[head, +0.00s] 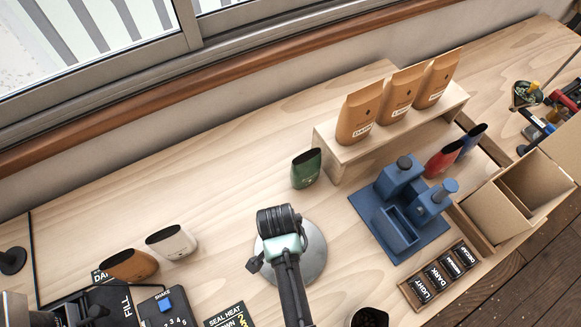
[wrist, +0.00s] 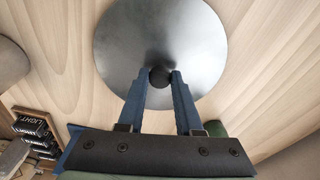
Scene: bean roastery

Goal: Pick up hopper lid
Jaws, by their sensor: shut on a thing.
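The hopper lid (wrist: 118,42) is a round, shiny grey metal disc with a small black knob (wrist: 160,76) at its centre. It also shows in the head view (head: 316,254), partly hidden behind my arm. My gripper (wrist: 160,78) has its two blue fingers shut on the knob, one on each side. In the head view the fingertips are hidden by the wrist. The lid lies flat over the table; I cannot tell whether it touches the wood.
A green bag (head: 306,169) stands behind the lid. To the right is a blue stand (head: 400,205) and a label tray (head: 411,292). A dark-filled cup (head: 369,318) is at the front. White (head: 171,242) and brown bags (head: 128,265) stand left. The table's back left is clear.

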